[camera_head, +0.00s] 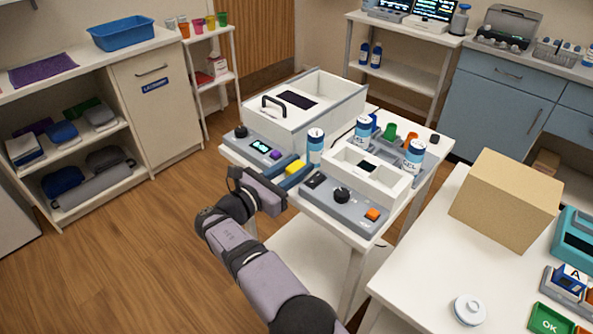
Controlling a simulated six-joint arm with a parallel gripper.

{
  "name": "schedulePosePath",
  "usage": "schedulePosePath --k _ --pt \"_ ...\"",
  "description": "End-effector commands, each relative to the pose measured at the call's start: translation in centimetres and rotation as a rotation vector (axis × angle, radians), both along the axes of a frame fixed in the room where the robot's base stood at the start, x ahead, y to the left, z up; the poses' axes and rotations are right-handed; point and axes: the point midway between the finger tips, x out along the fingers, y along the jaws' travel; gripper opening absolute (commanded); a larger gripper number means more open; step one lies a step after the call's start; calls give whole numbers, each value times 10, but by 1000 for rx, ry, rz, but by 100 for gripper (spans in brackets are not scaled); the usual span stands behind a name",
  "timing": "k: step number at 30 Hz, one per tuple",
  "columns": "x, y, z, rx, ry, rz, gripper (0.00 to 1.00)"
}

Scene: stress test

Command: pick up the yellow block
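The yellow block (294,167) is small. It sits near the front edge of the white cart (330,232), between the two grey control panels. My arm reaches up from the bottom. Its end, with my gripper (277,192), is at the cart's front edge, close to the block on the near side.
A white machine with a black handle (274,105) stands behind the block. A blue-and-white bottle (315,146) stands right of it. A control panel with a black knob and orange button (345,203) is at the right front. A cardboard box (505,198) is on the right table.

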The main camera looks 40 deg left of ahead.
Motion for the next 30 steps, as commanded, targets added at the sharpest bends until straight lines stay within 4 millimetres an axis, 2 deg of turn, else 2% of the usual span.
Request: schedulePosePath --k 11,16,24,30 --pt "0 0 7 1 0 0 6" --pt "0 0 29 4 -1 0 6" --pt "0 0 74 4 -1 0 6" --pt "0 0 95 1 0 0 6"
